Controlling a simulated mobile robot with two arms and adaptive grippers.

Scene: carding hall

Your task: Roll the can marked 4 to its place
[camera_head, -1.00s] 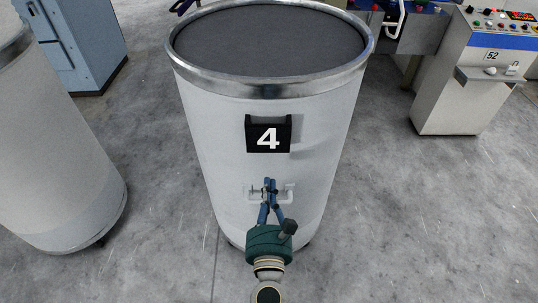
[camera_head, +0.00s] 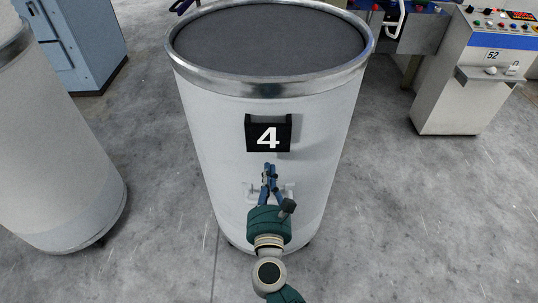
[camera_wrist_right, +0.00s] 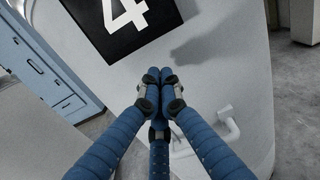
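The can marked 4 (camera_head: 225,140) is a tall pale grey cylinder with a shiny metal rim, standing upright in the middle of the head view. A black plate with a white 4 (camera_head: 268,134) is on its front, with a white handle (camera_head: 289,190) below. My right gripper (camera_head: 268,168) is in front of the can, its tips just above the handle. In the right wrist view its blue fingers (camera_wrist_right: 160,76) meet at the tips with nothing seen between them. The handle (camera_wrist_right: 228,124) shows below and right of the tips. My left gripper is out of view.
Another grey can (camera_head: 55,160) stands at the left, apart from can 4. A blue cabinet (camera_head: 75,40) is at the back left. A control console marked 52 (camera_head: 455,95) stands at the right. The concrete floor (camera_head: 420,220) at the front right is clear.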

